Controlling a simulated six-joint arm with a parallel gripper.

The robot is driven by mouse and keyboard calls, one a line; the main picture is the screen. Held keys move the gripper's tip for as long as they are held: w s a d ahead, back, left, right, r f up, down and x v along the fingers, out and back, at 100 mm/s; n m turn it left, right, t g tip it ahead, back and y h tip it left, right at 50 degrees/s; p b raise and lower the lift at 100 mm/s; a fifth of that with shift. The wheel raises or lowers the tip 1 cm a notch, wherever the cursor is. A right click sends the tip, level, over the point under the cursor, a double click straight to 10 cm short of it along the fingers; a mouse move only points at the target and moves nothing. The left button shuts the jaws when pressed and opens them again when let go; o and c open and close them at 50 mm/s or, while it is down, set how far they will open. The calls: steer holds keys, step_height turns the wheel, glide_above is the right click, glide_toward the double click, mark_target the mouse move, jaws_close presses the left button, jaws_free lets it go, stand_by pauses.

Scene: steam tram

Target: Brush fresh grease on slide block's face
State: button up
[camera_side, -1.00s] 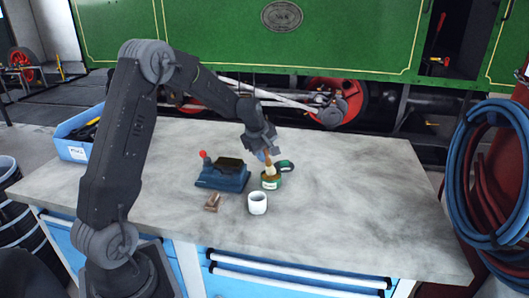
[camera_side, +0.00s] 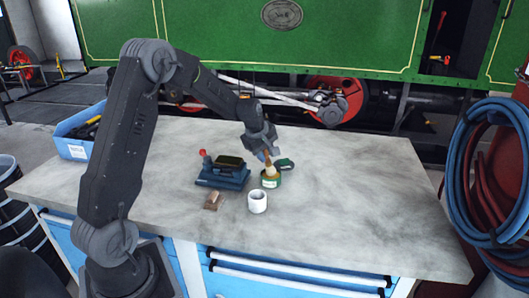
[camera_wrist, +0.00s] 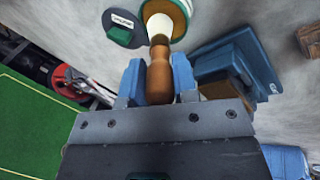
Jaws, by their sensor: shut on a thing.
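My gripper (camera_side: 265,154) is shut on the wooden handle of a brush (camera_wrist: 160,72), between its blue finger pads in the wrist view. The brush points down, its pale head (camera_wrist: 165,20) at the mouth of a green grease tin (camera_side: 271,182). How deep the bristles sit in the tin cannot be seen. The tin's dark green lid (camera_side: 286,164) lies beside it. To the left stands a blue vise-like fixture (camera_side: 222,178) with a red knob and a dark block (camera_side: 230,161) on top, apart from my gripper; this may be the slide block.
A white cup (camera_side: 257,202) and a small brown block (camera_side: 213,201) stand in front. A blue bin (camera_side: 78,134) with tools is at the back left. The right side of the bench (camera_side: 360,190) is clear. Hoses (camera_side: 492,180) hang at the right.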

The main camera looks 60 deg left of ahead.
steer(key=shift+f, duration=0.4)
stand_by(0.6)
steer(key=shift+r, duration=0.1)
steer(key=shift+r, duration=3.45)
steer(key=s+d+m+g+h, duration=0.2)
steer(key=d+m+g+h, duration=0.25)
steer(key=d+m, duration=1.6)
steer(key=s+a+r+y, duration=0.1)
steer(key=s+a+r, duration=0.15)
steer(key=a, duration=0.85)
steer(key=s+a+r+y, duration=0.1)
steer(key=s+a, duration=0.2)
steer(key=a, duration=0.8)
steer(key=s+a+r+y, duration=0.1)
steer(key=s+a+y, duration=0.15)
steer(key=a, duration=0.85)
steer(key=shift+m+t+h, duration=0.35)
steer(key=shift+m+h, duration=0.1)
steer(key=shift+h, duration=0.05)
steer(key=shift+s+f, duration=0.2)
steer(key=shift+f, duration=1)
steer(key=shift+s+f, duration=0.2)
steer(key=shift+f, duration=0.95)
